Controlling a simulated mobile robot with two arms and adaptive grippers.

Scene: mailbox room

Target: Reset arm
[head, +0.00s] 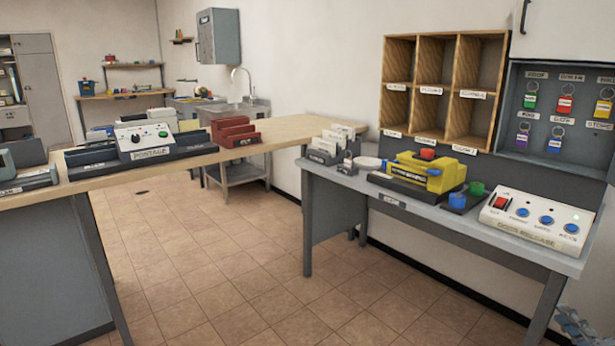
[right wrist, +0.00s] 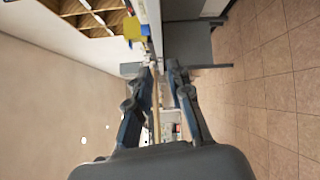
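The task names no object, only my arm. In the head view, a small part of my right gripper (head: 575,326) shows at the bottom right corner, in front of the grey desk's right end. In the right wrist view, its two dark fingers (right wrist: 161,72) stand apart with nothing between them, and the room shows through the gap. The right gripper is open and empty, away from any surface. My left gripper is not in the head view.
A grey desk (head: 470,235) holds a yellow device (head: 428,173) and a door release panel (head: 535,219). Wooden pigeonholes (head: 447,85) and a key cabinet (head: 560,110) are above. A wooden counter (head: 290,130) stands left. The tiled floor (head: 220,270) between is clear.

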